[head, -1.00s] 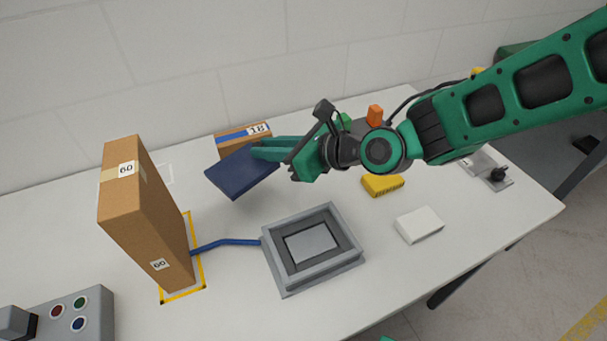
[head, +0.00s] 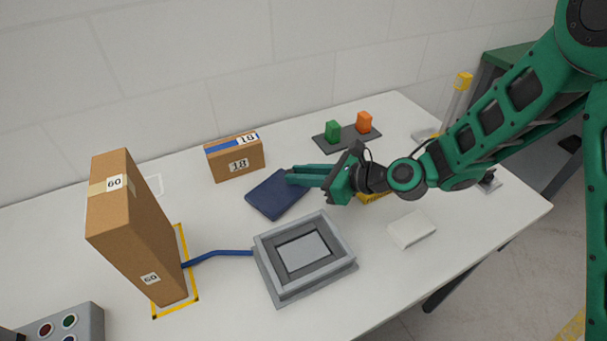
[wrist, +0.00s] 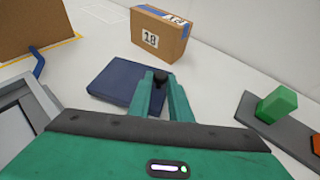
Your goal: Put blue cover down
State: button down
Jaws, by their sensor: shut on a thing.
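The blue cover (head: 276,195) is a flat, dark blue square slab, low over or on the white table between the small box and the grey frame. In the wrist view the blue cover (wrist: 115,78) lies ahead, nearly level with the table. My gripper (head: 292,176) reaches in from the right and is shut on the cover's right edge. In the wrist view my gripper's green fingers (wrist: 160,82) overlap that edge. I cannot tell whether the cover's whole underside touches the table.
A small box marked 18 (head: 236,160) stands behind the cover. The grey frame (head: 304,257) with a blue hose is in front. A tall box marked 60 (head: 132,230) stands left. A dark tray (head: 347,136) holds green and orange blocks. A white block (head: 411,229) lies right.

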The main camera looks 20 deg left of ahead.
jog(key=shift+f, duration=0.2)
jog(key=c, duration=1.6)
grip_release()
jog(key=shift+r, duration=0.1)
jog(key=v, duration=1.2)
